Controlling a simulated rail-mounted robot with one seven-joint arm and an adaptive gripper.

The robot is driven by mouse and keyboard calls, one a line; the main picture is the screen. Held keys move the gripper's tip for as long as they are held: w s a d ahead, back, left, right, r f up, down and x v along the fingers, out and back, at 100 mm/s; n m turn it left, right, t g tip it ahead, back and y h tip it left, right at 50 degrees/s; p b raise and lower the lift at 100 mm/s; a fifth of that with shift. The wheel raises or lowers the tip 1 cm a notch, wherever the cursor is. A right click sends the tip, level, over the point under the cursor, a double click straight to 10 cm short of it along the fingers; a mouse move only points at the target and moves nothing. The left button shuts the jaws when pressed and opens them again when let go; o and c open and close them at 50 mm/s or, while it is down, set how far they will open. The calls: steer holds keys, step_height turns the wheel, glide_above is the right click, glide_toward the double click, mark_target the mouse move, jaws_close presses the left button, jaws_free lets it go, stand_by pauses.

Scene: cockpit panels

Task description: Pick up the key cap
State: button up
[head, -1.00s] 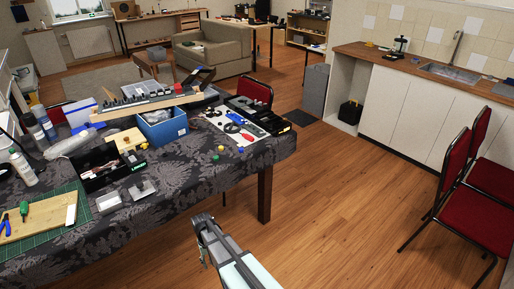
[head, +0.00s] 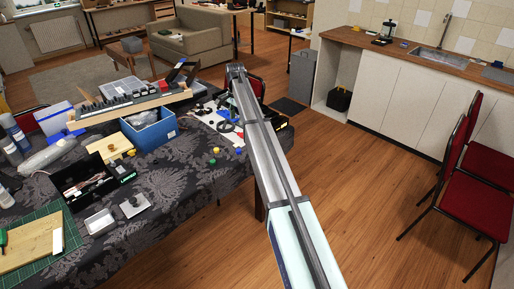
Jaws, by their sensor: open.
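I cannot tell for sure which thing is the key cap. Small coloured pieces lie on the patterned tablecloth near the table's right side: a yellow one (head: 216,150), a green one (head: 213,162) and a blue one (head: 239,151). A keyboard-like row of grey blocks (head: 122,97) stands at the back of the table on a wooden strip. My gripper (head: 236,71) is at the far end of my outstretched arm, over the table's far right part in the picture. It is open and small in view. My arm hides part of the table's right end.
Red chairs (head: 470,190) stand at right. The wooden floor (head: 360,190) between them is clear.

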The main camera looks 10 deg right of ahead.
steer(key=m+p, duration=0.2)
steer(key=p, duration=0.2)
glide_above(238, 150)
steer(key=f, duration=1.2)
steer(key=shift+w+d+f, duration=0.1)
steer(key=shift+d+f, duration=0.05)
steer(key=shift+d, duration=0.05)
steer(key=shift+a+f+p, duration=0.15)
steer(key=shift+f+p, duration=1.05)
steer(key=shift+f, duration=1.4)
steer(key=c, duration=0.9)
